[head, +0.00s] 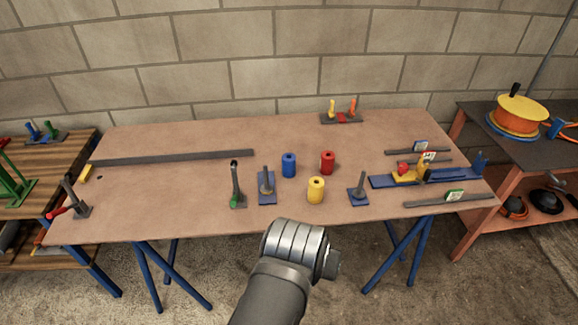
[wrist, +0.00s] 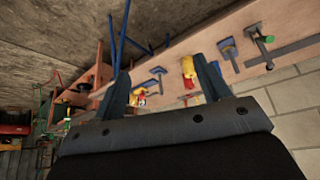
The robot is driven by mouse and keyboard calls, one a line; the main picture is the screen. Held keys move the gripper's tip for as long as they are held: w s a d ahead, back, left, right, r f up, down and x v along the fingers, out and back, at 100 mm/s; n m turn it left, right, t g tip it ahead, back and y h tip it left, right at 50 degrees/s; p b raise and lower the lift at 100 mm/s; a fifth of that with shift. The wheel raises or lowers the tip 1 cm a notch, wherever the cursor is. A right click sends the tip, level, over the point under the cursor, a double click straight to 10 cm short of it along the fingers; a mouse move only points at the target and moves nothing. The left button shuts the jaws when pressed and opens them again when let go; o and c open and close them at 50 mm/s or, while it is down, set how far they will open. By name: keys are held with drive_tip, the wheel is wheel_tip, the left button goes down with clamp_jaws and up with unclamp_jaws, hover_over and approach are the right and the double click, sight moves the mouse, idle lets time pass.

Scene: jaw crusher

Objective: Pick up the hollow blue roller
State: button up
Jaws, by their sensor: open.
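The blue roller (head: 289,165) stands upright on the brown table (head: 200,205), near its middle, in the head view. A red roller (head: 327,162) stands to its right. A yellow roller (head: 316,190) stands nearer the front edge. My gripper (wrist: 160,68) is open and empty in the wrist view, its two dark fingers apart. The yellow roller (wrist: 188,66) shows beside the right finger there. I cannot make out the blue roller in that view; the finger may hide it. In the head view my arm is in front of the table, away from the rollers.
Blue-based posts (head: 266,185) and (head: 359,196) flank the rollers, and a dark lever (head: 237,185) stands further left. A long dark bar (head: 175,157) lies at the back left. A blue rail fixture (head: 425,178) lies at the right. The table's front left is mostly clear.

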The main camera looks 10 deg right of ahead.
drive_tip(key=w+d+r+m+g+y, duration=0.2)
drive_tip(key=w+d+r+m, duration=0.15)
drive_tip(key=w, duration=0.45)
drive_tip(key=n+t, duration=0.1)
drive_tip(key=n, duration=0.7)
hover_over(289, 155)
drive_tip(key=s, duration=0.7)
wheel_tip(289, 155, down, 9)
drive_tip(key=shift+m+t, duration=0.25)
drive_tip(key=shift+t, duration=0.05)
drive_tip(key=x, duration=1.2)
drive_tip(key=shift+w+a+f, duration=0.15)
drive_tip(key=shift+f, duration=0.05)
drive_tip(key=shift+x, duration=2.65)
